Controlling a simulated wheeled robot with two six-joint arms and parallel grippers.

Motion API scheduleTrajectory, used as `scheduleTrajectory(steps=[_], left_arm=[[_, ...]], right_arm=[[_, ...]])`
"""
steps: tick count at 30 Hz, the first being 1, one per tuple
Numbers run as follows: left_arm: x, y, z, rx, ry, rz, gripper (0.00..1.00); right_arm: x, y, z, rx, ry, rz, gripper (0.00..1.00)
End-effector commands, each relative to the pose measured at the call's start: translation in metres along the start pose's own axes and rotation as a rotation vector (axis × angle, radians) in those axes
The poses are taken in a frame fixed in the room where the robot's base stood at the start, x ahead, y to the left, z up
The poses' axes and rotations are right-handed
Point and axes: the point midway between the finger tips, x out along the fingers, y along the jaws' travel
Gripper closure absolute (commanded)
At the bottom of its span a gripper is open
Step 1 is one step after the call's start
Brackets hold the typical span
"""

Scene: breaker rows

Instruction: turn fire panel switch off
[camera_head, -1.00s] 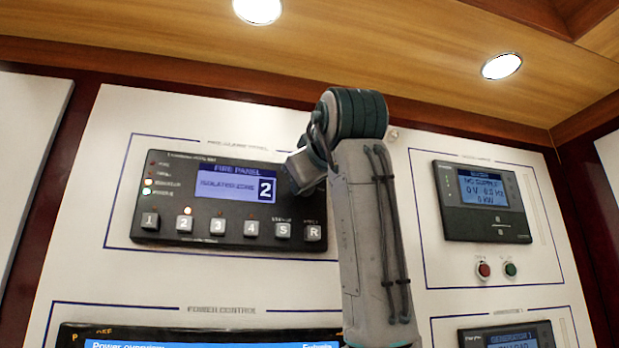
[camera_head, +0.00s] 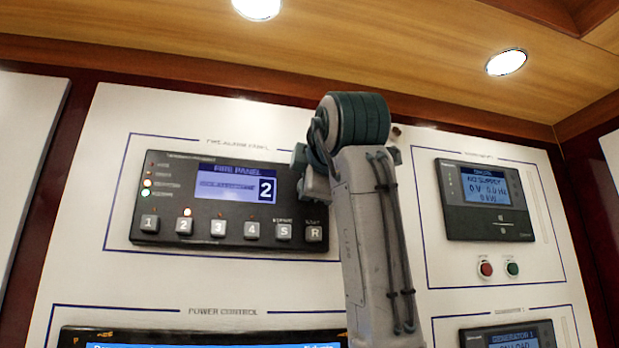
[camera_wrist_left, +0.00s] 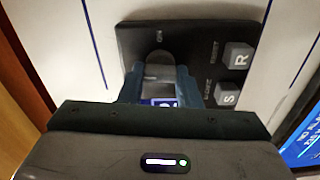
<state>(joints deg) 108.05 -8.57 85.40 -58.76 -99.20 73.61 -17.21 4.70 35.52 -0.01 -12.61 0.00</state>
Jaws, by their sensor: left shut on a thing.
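The fire panel (camera_head: 235,232) is a dark unit on the white wall. It has a blue screen (camera_head: 236,185) showing a large 2 and a row of grey buttons, 1 to 4, S and R. My left arm covers its right end in the head view, hiding the switch and fingertips there. In the left wrist view, a grey rotary switch (camera_wrist_left: 159,66) sits on the panel below the word ON, beside the S and R buttons. My left gripper (camera_wrist_left: 160,82) is shut around this switch, one bluish finger on each side. My right gripper is not in view.
To the right are a supply panel (camera_head: 486,200) reading NO SUPPLY, and red (camera_head: 485,268) and green (camera_head: 512,269) buttons below it. A power control screen (camera_head: 215,342) is below the fire panel. A wooden ceiling (camera_head: 380,60) is close above.

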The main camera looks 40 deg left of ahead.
Motion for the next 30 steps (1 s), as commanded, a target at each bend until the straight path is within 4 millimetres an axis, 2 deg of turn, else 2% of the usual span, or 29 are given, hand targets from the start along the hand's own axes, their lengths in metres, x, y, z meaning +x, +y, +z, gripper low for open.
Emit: scheduleTrajectory(steps=[9, 25, 26, 28, 30], left_arm=[[0.0002, -0.0018, 0.0003, -0.110, 0.001, -0.003, 0.93], [0.0002, -0.0027, 0.0006, -0.129, 0.000, -0.005, 0.93], [0.0002, -0.0027, 0.0006, -0.129, 0.001, -0.005, 0.64], [0.0002, -0.0024, 0.0005, -0.129, 0.000, -0.004, 0.50], [0.0001, -0.0021, 0.0005, -0.129, 0.000, -0.003, 0.49]], right_arm=[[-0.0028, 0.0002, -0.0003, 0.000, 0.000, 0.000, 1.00], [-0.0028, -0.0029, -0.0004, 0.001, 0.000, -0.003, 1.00], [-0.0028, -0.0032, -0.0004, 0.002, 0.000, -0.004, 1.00], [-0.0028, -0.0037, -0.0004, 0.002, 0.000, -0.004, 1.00], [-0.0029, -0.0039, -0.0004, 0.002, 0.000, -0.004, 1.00]])
